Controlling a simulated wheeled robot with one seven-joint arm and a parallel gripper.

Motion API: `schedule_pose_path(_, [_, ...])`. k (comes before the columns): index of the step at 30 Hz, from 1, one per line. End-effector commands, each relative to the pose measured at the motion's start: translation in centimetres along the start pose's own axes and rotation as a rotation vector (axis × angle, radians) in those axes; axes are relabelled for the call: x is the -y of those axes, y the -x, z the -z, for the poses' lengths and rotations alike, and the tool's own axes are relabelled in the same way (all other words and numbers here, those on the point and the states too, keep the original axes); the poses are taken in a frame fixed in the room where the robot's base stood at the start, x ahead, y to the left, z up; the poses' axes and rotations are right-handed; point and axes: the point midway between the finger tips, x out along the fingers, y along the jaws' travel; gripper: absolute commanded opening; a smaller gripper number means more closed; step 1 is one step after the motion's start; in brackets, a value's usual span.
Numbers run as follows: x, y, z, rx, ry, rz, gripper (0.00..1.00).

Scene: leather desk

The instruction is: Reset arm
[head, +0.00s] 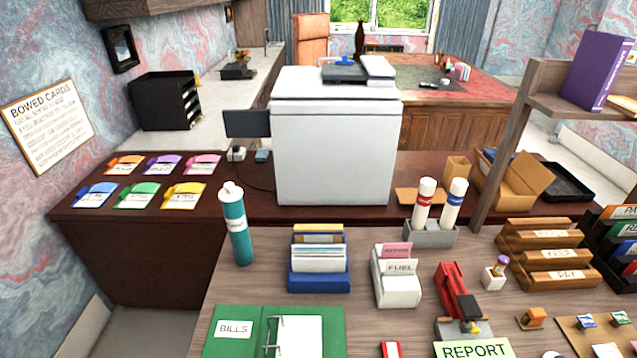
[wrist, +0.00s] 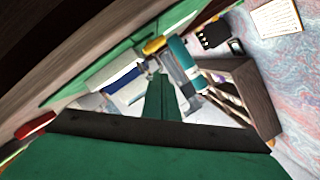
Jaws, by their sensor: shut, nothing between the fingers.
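My gripper (wrist: 160,82) shows only in the wrist view, as a narrow green shape rising from a wide green body with a dark band at the bottom. Its fingers are together with nothing between them. My arm and gripper do not show in the head view. In the head view, the wooden desk (head: 385,322) in front is clear of my arm. The wrist view is strongly tilted, and many things in it are hard to name.
The desk holds a green BILLS binder (head: 254,318), a teal bottle (head: 238,228), a blue card box (head: 319,280), a white FUEL box (head: 398,290) and a red stapler (head: 455,290). A white printer (head: 335,150) stands behind. A shelf (head: 509,140) rises at right.

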Motion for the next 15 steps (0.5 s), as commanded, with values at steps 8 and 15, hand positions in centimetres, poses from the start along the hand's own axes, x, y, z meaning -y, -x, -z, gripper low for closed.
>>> schedule_pose_path(8, [-5.1,9.8,0.4,-0.032,0.255,-0.134,0.0])
schedule_pose_path(15, [-7.1,17.4,2.4,-0.029,0.522,-0.184,0.0])
